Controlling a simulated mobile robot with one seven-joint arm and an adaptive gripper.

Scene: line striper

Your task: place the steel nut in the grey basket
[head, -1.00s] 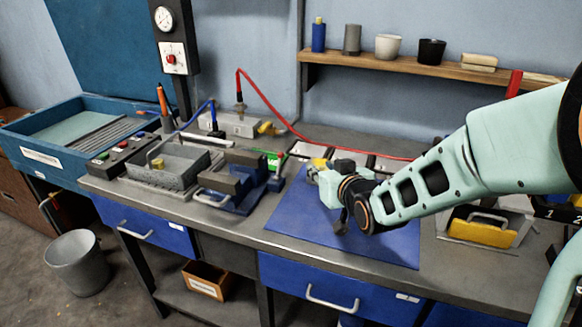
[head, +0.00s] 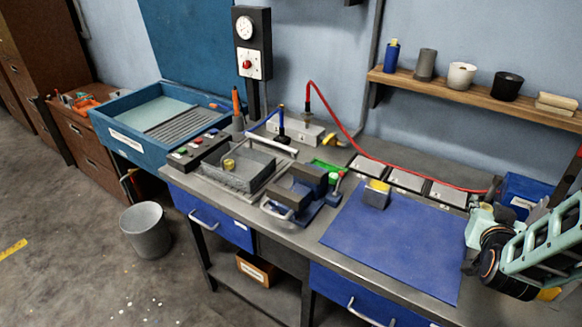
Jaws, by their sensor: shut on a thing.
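The grey basket (head: 263,168) is an open box standing on the bench at the left, behind the dark blue vise. A small yellowish piece (head: 229,165) shows at its left end. My gripper (head: 468,266) is at the right edge of the picture, beyond the right side of the blue mat and far from the basket. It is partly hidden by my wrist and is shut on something. The held thing cannot be made out. I do not see the steel nut anywhere on the open bench.
The blue mat (head: 390,245) is bare except for a grey block with a yellow top (head: 376,194) at its back edge. The vise (head: 300,192) stands between mat and basket. A red hose (head: 335,118) arches behind. A blue bin (head: 525,192) is back right.

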